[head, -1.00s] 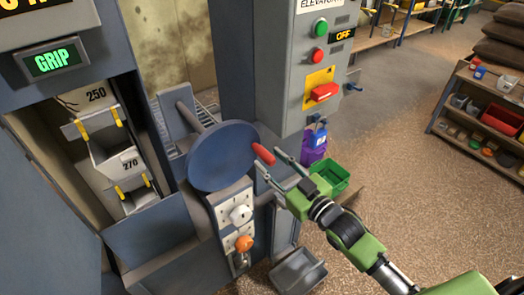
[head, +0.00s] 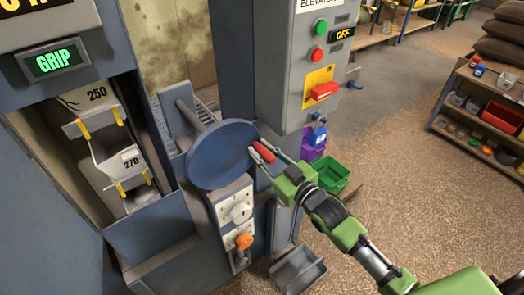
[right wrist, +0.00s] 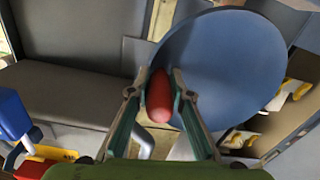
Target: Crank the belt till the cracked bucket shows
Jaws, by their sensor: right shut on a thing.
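The blue crank disc (head: 220,156) stands on the front of the elevator, with its red handle (head: 263,151) at its right side. My right gripper (head: 262,158) is shut on the red handle. In the right wrist view the red handle (right wrist: 159,97) sits between the two fingers, in front of the disc (right wrist: 225,65). Through the open hatch at left, a bucket marked 250 (head: 92,112) sits above a bucket marked 270 (head: 121,170). My left gripper is out of view.
The grey control box (head: 300,90) reads OFF and has a red switch (head: 322,91). Green (head: 331,174) and purple bins stand right.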

